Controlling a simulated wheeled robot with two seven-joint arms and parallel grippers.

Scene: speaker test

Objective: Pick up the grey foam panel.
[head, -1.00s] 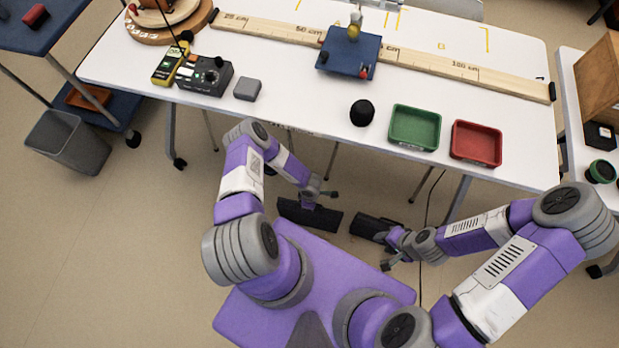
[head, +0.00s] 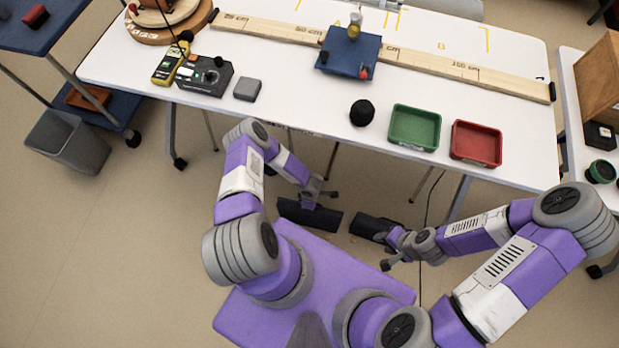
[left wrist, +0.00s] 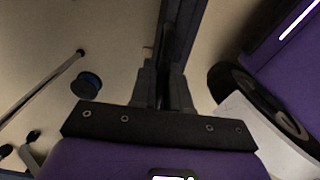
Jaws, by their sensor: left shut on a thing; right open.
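My left gripper (head: 310,215) is low in front of the table, with its dark palm seen from above. In the left wrist view its two fingers (left wrist: 163,92) are shut on a dark grey slab, the grey foam panel (left wrist: 180,32). The panel shows nearly edge-on and runs from between the fingers to the top of the picture. In the head view I cannot make the panel out beneath the gripper. My right gripper (head: 372,228) is open, a little to the right of the left one, with nothing visible in it.
The white table (head: 300,110) holds a small grey block (head: 247,89), a black round thing (head: 362,112), a green tray (head: 414,127), a red tray (head: 476,144) and a wooden ruler (head: 450,68). A grey bin (head: 68,141) stands left. Floor at the lower left is clear.

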